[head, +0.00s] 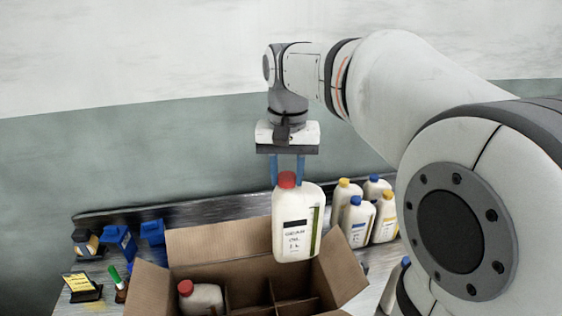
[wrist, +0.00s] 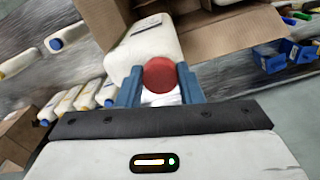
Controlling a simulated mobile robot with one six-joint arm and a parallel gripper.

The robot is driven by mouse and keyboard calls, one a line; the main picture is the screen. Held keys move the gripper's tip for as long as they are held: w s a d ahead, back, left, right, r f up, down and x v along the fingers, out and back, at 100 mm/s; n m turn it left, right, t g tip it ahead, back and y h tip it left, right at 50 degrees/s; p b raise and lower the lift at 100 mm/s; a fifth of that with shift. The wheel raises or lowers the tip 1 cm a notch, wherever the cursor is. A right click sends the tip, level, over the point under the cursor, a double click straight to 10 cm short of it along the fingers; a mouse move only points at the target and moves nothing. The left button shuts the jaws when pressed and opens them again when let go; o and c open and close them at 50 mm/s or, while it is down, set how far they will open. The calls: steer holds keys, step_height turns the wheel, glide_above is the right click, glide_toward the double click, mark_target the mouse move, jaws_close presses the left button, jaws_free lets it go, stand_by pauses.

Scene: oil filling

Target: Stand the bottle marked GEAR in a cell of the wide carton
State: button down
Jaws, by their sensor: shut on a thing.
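The bottle marked GEAR OIL (head: 297,225) is white with a red cap and a dark-edged label, and it hangs upright from my gripper (head: 287,172). The blue fingers are shut at its red cap; in the wrist view my gripper (wrist: 160,85) has the cap between its fingers, with the bottle's white body (wrist: 145,48) beyond. The wide carton (head: 150,292) is open below, with cardboard dividers forming cells. The bottle is over the carton's back right part, and its base hides some of the back wall. A red-capped white bottle (head: 200,297) stands in a left cell.
Several white bottles with yellow and blue caps (head: 357,222) stand right of the carton. Raised flaps (head: 340,268) edge the carton.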

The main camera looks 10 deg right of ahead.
step_height(320, 180, down, 2)
steer(key=shift+s+f+b, duration=0.1)
steer(key=shift+b, duration=0.2)
step_height(320, 180, down, 24)
steer(key=b, duration=1.8)
steer(key=shift+f+b, duration=1.1)
steer(key=shift+f, duration=0.65)
steer(key=c, duration=0.9)
jaws_free()
steer(key=shift+s, duration=0.1)
